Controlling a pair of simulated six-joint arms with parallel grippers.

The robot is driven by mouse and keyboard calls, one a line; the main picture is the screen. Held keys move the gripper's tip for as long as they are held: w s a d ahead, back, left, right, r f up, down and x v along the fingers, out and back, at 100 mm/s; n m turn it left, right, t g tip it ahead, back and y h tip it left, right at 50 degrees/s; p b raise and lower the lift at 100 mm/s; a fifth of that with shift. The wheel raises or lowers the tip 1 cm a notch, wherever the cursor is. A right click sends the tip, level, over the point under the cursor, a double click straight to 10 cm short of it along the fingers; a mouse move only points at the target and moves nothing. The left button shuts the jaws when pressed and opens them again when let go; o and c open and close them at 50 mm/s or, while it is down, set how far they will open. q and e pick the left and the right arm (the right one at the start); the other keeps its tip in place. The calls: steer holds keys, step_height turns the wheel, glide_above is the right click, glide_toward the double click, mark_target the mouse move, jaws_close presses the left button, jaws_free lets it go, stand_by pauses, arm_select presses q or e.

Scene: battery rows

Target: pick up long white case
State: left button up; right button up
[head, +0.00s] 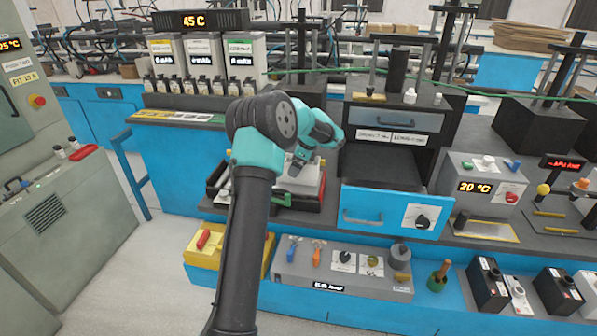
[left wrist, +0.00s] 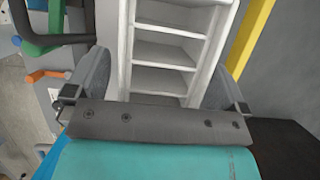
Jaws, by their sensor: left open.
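The long white case (left wrist: 166,55) fills the middle of the left wrist view. It is open-faced, with several cross dividers that make a row of compartments. My left gripper (left wrist: 158,75) is open, with one grey finger on either side of the case near its lower end. I cannot tell whether the fingers touch it. In the head view my left gripper (head: 298,164) points down over the white case (head: 313,180), which is largely hidden by the gripper and arm. My right gripper is in neither view.
A yellow bar (left wrist: 250,40) runs close beside the case's right side. Green and orange handles (left wrist: 45,76) lie to its left. In the head view an open blue drawer (head: 375,212) stands to the right of the gripper. A grey control box (head: 340,275) sits below.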

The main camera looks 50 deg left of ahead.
arm_select(q)
steer(key=shift+f, duration=0.2)
steer(key=c, duration=1.2)
steer(key=shift+r, duration=0.15)
step_height(320, 180, up, 10)
steer(key=shift+r, duration=0.1)
stand_by(0.6)
